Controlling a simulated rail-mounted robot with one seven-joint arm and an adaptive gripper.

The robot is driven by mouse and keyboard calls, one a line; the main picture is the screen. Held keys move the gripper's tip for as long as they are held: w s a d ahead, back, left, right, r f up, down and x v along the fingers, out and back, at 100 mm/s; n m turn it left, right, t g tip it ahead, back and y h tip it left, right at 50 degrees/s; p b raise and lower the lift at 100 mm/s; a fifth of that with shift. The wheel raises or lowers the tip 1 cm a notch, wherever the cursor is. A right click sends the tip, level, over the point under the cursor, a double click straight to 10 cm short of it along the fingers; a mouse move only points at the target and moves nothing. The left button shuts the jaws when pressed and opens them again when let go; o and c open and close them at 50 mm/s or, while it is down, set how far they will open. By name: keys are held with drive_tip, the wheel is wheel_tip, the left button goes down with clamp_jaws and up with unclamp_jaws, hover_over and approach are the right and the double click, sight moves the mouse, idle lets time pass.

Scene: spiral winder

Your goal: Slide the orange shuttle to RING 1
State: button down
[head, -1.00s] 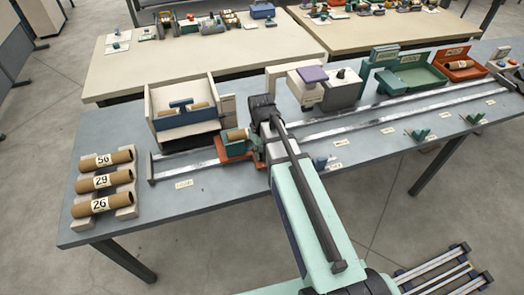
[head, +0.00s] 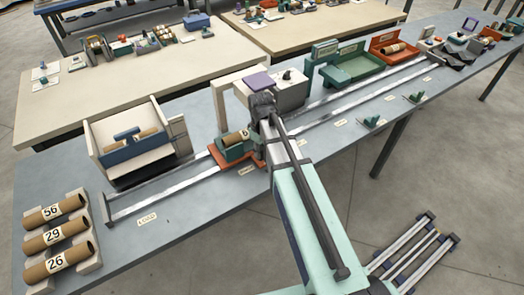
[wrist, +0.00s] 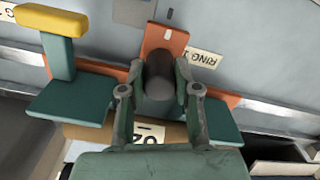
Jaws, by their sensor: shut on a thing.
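The orange shuttle (head: 217,152) sits on the rails of the long grey-blue table, beside the white arch. It carries a green cradle (head: 238,150) with a brown tube (head: 236,137) in it. In the wrist view, my gripper (wrist: 160,85) is shut on a dark round knob (wrist: 159,68) at the shuttle's front. The shuttle's orange tab (wrist: 165,37) points toward the table front, close beside a label reading RING (wrist: 203,58); its number is hard to read. In the head view, my arm hides the fingertips and part of the shuttle.
The LOAD label (head: 147,218) lies by the left rail end, near a rack of numbered tubes (head: 56,240). A cream box (head: 125,135) stands behind the rails. The white arch (head: 222,100) stands over them. The rails (head: 330,110) run clear to the right, with small labels along their front.

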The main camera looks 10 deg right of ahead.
drive_tip(key=c, duration=0.8)
unclamp_jaws()
wheel_tip(320, 180, up, 12)
idle(0.4)
